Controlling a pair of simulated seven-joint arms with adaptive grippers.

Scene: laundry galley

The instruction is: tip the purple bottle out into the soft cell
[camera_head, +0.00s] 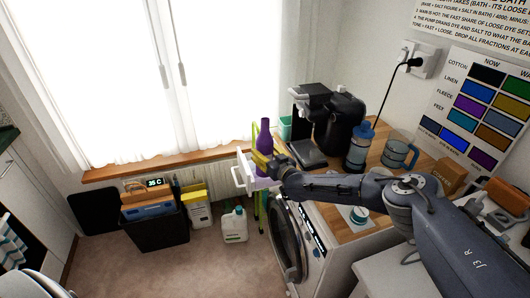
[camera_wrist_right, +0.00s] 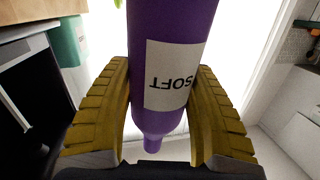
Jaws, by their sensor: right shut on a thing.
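The purple bottle (camera_head: 264,135) stands about upright in the camera_head view, its narrow neck up. My right gripper (camera_head: 262,161) is shut around its lower part. In the right wrist view the purple bottle (camera_wrist_right: 172,30) sits between both yellow fingers of the right gripper (camera_wrist_right: 165,105). Its white label reads SOFT, upside down in that picture. A white pulled-out drawer (camera_head: 239,178) of the washer shows just below and left of the gripper. The soft cell cannot be made out; gripper and bottle cover much of the drawer. My left gripper is out of view.
The washer (camera_head: 312,262) stands under a wooden counter (camera_head: 340,212). On the counter are a black coffee machine (camera_head: 340,122), a blue-capped bottle (camera_head: 359,147) and a clear jug (camera_head: 398,152). A teal container (camera_head: 286,127) stands behind the bottle. A white jug (camera_head: 234,225) stands on the floor.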

